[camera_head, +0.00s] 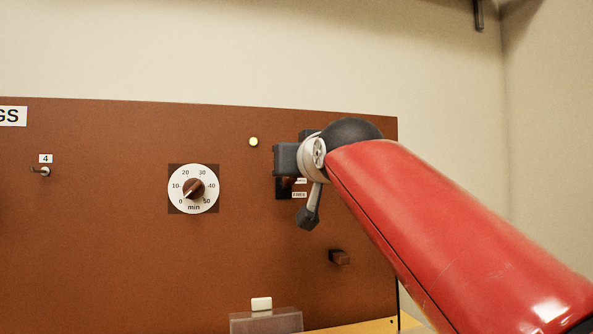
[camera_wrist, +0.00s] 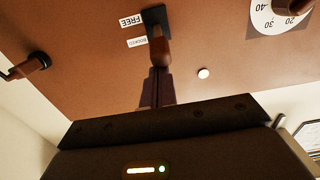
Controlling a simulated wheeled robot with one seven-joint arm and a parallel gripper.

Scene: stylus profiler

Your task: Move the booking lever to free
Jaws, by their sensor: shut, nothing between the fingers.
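The booking lever is a brown handle (camera_wrist: 160,50) on a black plate (camera_wrist: 155,15) in the wrist view, where the panel appears upside down. It lies alongside the booked label (camera_wrist: 137,42), with the free label (camera_wrist: 131,20) farther up the picture. In the head view the lever (camera_head: 287,183) is partly hidden under my wrist, and the free label (camera_head: 299,195) is below it. My gripper (camera_wrist: 157,86) is shut and empty, its fingers lined up with the handle's end. I cannot tell whether they touch it.
A minute dial (camera_head: 193,188) is left of the lever, and a pale round button (camera_head: 253,142) is up and left. A brown knob (camera_head: 340,258) sticks out lower right. A clear box (camera_head: 265,322) with a white block (camera_head: 261,304) is below.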

